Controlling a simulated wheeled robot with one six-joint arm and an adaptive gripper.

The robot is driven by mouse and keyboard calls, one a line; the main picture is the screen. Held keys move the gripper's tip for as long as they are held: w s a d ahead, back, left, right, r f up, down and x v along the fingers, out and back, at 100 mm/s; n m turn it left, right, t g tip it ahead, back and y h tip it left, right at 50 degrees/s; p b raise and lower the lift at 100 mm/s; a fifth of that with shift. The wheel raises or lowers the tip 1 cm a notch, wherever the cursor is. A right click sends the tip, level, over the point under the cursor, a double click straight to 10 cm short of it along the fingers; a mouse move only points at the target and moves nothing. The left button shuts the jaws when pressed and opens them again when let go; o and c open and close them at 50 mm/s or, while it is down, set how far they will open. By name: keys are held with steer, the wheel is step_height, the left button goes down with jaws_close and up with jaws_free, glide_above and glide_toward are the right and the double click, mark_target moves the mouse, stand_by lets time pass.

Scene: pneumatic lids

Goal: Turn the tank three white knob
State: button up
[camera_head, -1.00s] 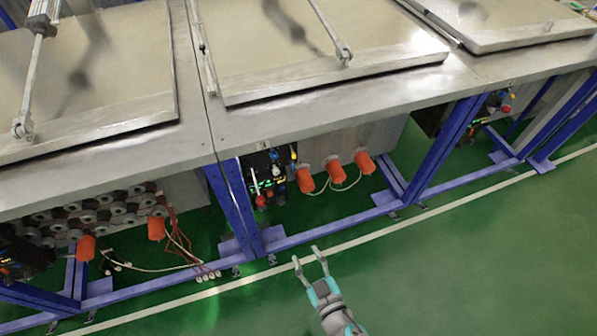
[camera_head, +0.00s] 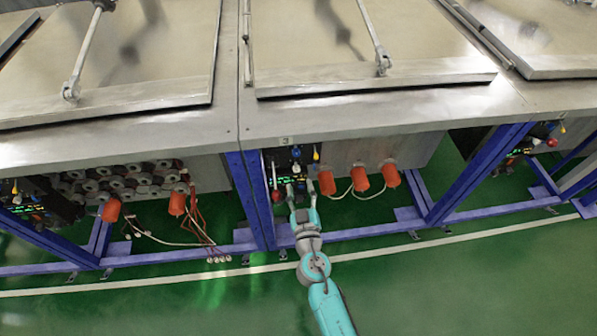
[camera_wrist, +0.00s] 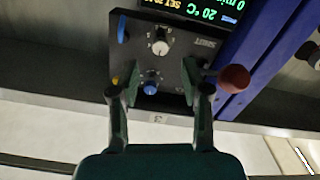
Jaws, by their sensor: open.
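The tank three control panel (camera_head: 283,160) hangs under the steel bench edge marked "3" in the head view. In the wrist view the panel (camera_wrist: 185,70) is dark and appears upside down. Its white knob (camera_wrist: 160,44) sits near the panel's centre, beyond my fingertips. A blue knob (camera_wrist: 150,88) lies nearer, between the fingers. My gripper (camera_wrist: 160,92) is open and empty, its fingers spread to either side of the blue knob. In the head view my gripper (camera_head: 300,187) is in front of the panel's lower part. I cannot tell whether it touches anything.
A red ball-ended lever (camera_wrist: 234,78) is close to the right finger in the wrist view. A lit display (camera_wrist: 205,12) is beyond the panel. Blue frame posts (camera_head: 246,195) and orange cylinders (camera_head: 359,176) flank the panel. Green floor is free in front.

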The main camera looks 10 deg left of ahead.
mark_target(297, 171)
steer(key=shift+x, duration=3.2)
jaws_close()
